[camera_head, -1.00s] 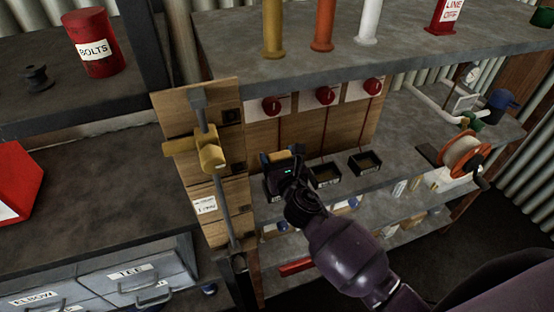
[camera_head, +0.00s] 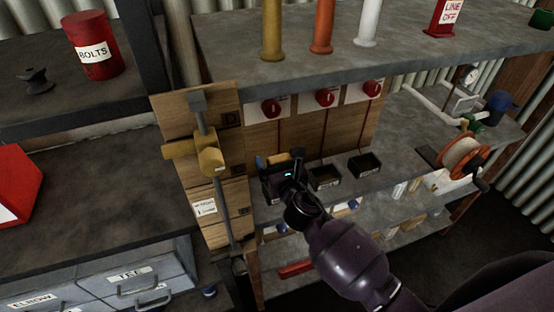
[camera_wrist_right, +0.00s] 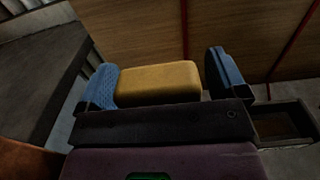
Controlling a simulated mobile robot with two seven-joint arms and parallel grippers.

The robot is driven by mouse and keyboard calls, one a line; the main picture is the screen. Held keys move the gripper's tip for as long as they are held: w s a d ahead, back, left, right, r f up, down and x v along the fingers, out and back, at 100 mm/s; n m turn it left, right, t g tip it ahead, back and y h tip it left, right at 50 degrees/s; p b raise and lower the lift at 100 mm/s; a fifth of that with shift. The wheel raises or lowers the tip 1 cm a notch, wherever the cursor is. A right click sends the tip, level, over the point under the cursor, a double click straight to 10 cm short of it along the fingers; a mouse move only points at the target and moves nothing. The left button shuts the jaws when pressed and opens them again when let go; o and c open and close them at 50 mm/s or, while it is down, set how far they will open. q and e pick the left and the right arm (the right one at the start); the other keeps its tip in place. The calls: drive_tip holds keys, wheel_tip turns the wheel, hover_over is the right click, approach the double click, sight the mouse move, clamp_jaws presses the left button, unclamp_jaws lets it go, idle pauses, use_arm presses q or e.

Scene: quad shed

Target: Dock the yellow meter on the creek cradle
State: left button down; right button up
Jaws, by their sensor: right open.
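The yellow meter (camera_wrist_right: 158,82) is a rounded yellow block in the right wrist view, between the blue-padded fingers of my right gripper (camera_wrist_right: 170,80). A gap shows between it and the right finger; the left finger is close beside it or touching. In the head view my right gripper (camera_head: 280,159) is open over the leftmost of three small black cradles (camera_head: 272,192), and only a sliver of yellow shows between its fingers. The middle cradle (camera_head: 326,181) and right cradle (camera_head: 366,166) look empty. Their labels are too small to read. The meter's underside is hidden. My left gripper is out of view.
A wooden board with red round knobs (camera_head: 325,97) and red lines stands behind the cradles. A pipe with a yellow valve (camera_head: 210,158) stands just left of my right gripper. An upper shelf (camera_head: 225,40) overhangs the board. An orange reel (camera_head: 460,157) sits right.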

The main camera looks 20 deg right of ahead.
drive_tip(key=s, duration=1.2)
drive_tip(key=s+d+f+m+g, duration=0.2)
drive_tip(key=s+f+m, duration=0.3)
drive_tip(key=m, duration=0.7)
drive_tip(key=s+d+f+m+g, duration=0.2)
drive_tip(key=s+d+f+m, duration=0.2)
drive_tip(key=m, duration=0.7)
drive_tip(key=s+d+f+m+g, duration=0.2)
drive_tip(key=s+d+f+m, duration=0.2)
drive_tip(key=m, duration=0.8)
wheel_tip(320, 180, down, 2)
drive_tip(key=shift+s+d+f+m+g+h, duration=0.3)
drive_tip(key=shift+s+d+h, duration=0.1)
drive_tip(key=shift+s, duration=0.4)
